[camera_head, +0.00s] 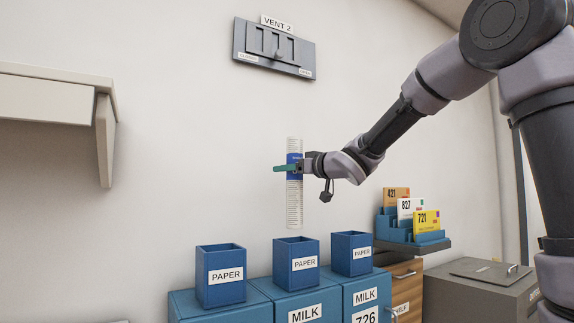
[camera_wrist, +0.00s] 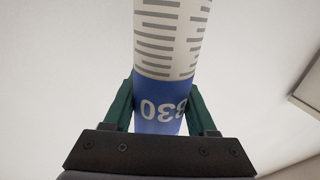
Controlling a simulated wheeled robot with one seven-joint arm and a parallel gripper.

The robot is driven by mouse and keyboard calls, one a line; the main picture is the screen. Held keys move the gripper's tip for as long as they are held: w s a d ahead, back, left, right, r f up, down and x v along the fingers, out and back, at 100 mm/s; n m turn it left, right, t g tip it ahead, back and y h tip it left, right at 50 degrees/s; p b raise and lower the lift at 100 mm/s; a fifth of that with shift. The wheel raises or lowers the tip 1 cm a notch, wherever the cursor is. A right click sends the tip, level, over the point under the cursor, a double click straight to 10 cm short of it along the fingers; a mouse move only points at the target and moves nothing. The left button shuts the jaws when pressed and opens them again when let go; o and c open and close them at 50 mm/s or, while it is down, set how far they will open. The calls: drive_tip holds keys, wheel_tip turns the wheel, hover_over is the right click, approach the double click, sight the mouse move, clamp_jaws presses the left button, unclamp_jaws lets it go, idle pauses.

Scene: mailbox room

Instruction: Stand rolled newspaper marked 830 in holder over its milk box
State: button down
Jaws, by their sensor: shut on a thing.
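The rolled newspaper (camera_head: 295,205) is white with grey print lines and a blue band, and stands upright in the air. My gripper (camera_head: 288,168) is shut on it at the blue band. In the wrist view the newspaper (camera_wrist: 170,40) shows the number 830 upside down on the band, between the green fingers of my gripper (camera_wrist: 160,110). Three blue open-topped PAPER holders stand on blue milk boxes: left (camera_head: 221,290), middle (camera_head: 297,279) and right (camera_head: 352,267). The newspaper's lower end is just above the middle holder in the picture. One milk box (camera_head: 362,296) reads 726; the other numbers are out of view.
A blue rack (camera_head: 388,228) with cards 421, 827 and 721 stands right of the holders. A VENT 2 panel (camera_head: 272,62) and a beige shelf (camera_head: 60,100) are on the wall.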

sight(289, 210)
drive_tip(key=shift+f, duration=5.9)
drive_tip(key=shift+c, duration=0.6)
unclamp_jaws()
drive_tip(key=shift+d, duration=0.15)
drive_tip(key=v, duration=1)
drive_tip(key=shift+s+d, duration=0.15)
drive_tip(key=shift+s, duration=0.15)
